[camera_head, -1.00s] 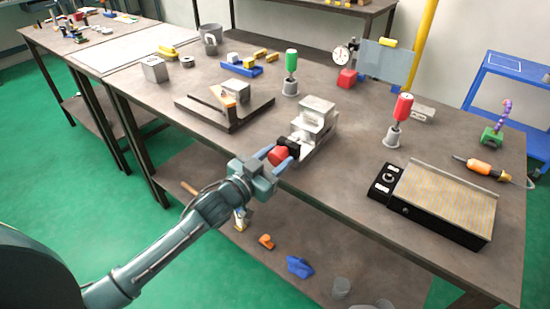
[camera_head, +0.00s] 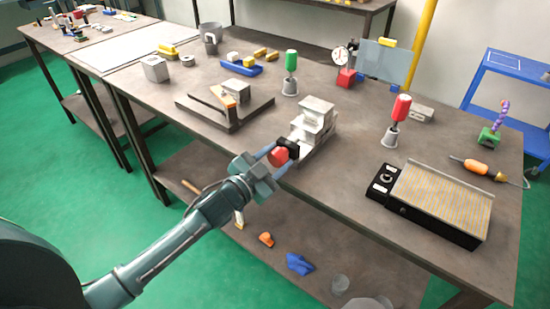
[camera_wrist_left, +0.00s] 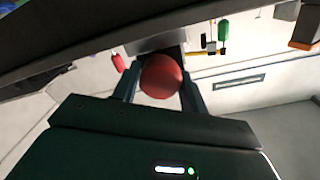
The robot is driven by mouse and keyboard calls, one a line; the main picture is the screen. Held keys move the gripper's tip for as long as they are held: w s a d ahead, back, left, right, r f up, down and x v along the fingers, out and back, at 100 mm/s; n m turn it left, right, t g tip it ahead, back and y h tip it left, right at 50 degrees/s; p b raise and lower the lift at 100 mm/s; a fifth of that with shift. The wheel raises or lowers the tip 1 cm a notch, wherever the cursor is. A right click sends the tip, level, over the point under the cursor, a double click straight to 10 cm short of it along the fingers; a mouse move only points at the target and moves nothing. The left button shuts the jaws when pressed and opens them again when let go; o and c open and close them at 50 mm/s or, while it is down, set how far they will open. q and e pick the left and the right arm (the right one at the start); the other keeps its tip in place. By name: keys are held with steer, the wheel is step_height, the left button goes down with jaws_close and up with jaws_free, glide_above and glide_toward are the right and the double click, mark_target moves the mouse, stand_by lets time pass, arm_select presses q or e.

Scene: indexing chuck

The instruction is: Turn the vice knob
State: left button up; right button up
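The vice (camera_head: 314,118) is a light metal block assembly near the front edge of the workbench. Its red, rounded knob (camera_head: 278,156) sticks out at the front on a black collar (camera_head: 289,147). My left gripper (camera_head: 278,159) reaches in from the lower left with one finger on each side of the knob. In the left wrist view the knob (camera_wrist_left: 160,76) fills the gap between the fingers of my left gripper (camera_wrist_left: 160,82), and both appear to touch it. The fingertips are partly hidden behind the knob there. My right gripper is not in view.
A black ribbed plate unit (camera_head: 440,203) lies at right. A shelf below holds loose items.

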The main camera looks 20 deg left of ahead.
arm_select(q)
steer(key=o, duration=0.4)
steer(key=shift+s, duration=0.1)
steer(key=b+v, duration=0.1)
steer(key=v, duration=1.2)
